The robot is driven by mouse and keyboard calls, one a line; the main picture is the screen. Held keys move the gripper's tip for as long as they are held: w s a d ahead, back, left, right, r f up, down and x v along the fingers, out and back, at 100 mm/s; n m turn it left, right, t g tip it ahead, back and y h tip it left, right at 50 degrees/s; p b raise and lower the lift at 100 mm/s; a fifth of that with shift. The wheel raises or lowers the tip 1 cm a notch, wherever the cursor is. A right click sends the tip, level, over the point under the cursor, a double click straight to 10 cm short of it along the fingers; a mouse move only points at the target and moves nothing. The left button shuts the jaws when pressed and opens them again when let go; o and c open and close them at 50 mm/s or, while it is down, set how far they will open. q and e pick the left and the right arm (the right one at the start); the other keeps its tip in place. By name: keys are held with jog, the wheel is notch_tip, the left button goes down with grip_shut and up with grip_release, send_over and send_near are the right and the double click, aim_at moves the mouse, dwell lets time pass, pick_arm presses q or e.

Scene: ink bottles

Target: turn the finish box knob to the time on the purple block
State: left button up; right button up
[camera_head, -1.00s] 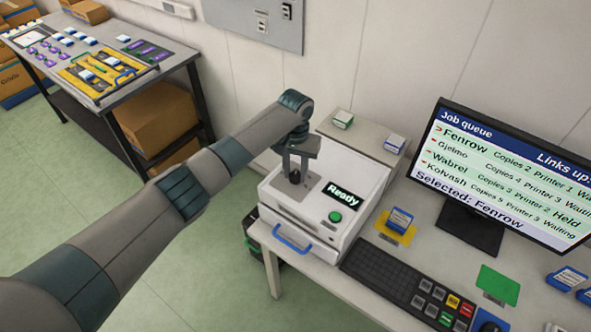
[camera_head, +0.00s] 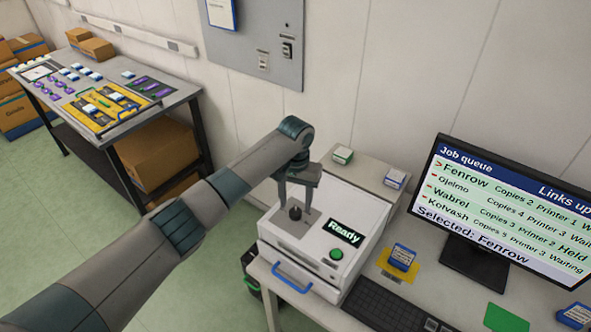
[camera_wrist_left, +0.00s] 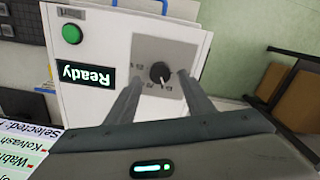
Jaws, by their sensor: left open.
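The finish box (camera_head: 325,235) is a white machine with a lit "Ready" screen, a green button and a blue handle. Its black knob (camera_head: 295,212) sits on a grey dial plate; it also shows in the left wrist view (camera_wrist_left: 160,73), with a white pointer mark and dial marks too small to read. My left gripper (camera_head: 297,198) is open above the knob. In the left wrist view its fingers (camera_wrist_left: 160,85) are on either side of the knob, apart from it. Small purple pieces (camera_head: 65,88) lie on the far left table; their writing is unreadable. My right gripper is out of view.
A monitor (camera_head: 505,205) with a job queue stands right of the box. A keyboard (camera_head: 385,305) and a blue-white block on a yellow mat (camera_head: 383,270) are in front of it. Two small blocks sit behind the box. Cartons (camera_head: 155,155) are under the left table.

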aim_at(295, 211)
pick_arm(q)
notch_tip(295, 211, up, 15)
jog(key=b, duration=0.3)
jog(key=shift+f+b, duration=0.15)
jog(key=shift+b, duration=0.25)
jog(key=shift+f, duration=0.1)
